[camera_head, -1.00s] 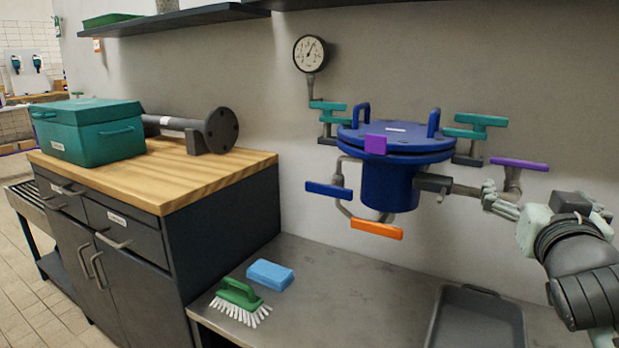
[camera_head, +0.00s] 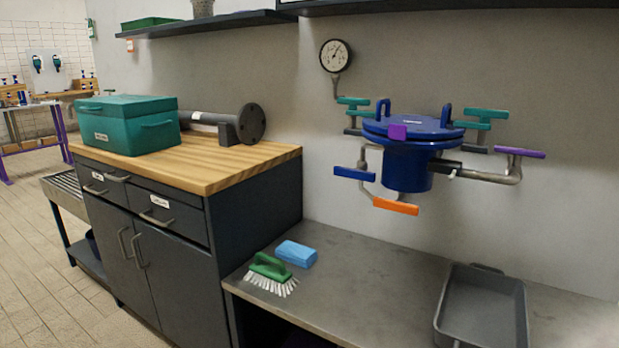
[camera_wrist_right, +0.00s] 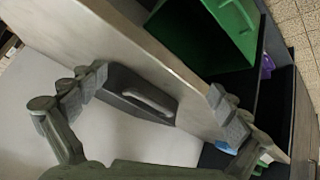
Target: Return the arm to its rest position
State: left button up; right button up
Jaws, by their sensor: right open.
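My right gripper (camera_wrist_right: 155,98) is open in the right wrist view, its two fingers spread apart with nothing held between them. My right arm does not show in the head view. My left gripper shows in neither view. In the head view the blue vessel (camera_head: 408,170) hangs at the wall with teal, purple, blue and orange valve handles around it. The purple handle (camera_head: 519,152) at its right side stands clear of any gripper.
A grey tray (camera_head: 452,318) lies on the steel bench (camera_head: 370,275), with a blue sponge (camera_head: 296,254) and green brush (camera_head: 269,267) further left. A teal box (camera_head: 125,125) stands on the wooden-topped cabinet (camera_head: 215,172). A green bin (camera_wrist_right: 205,35) shows in the wrist view.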

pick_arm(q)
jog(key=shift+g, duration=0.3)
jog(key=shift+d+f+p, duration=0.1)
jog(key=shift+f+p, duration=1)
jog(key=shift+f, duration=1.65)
pick_arm(e)
jog(key=s+a+f+n+g+y, duration=0.1)
jog(key=s+a+f+g, duration=0.1)
jog(key=s+f, duration=0.4)
jog(key=s+a+f+g+y, duration=0.1)
jog(key=s+a+f+g, duration=0.1)
jog(key=s+f, duration=0.5)
jog(key=shift+f+n+g, duration=0.4)
jog(key=shift+f, duration=2.2)
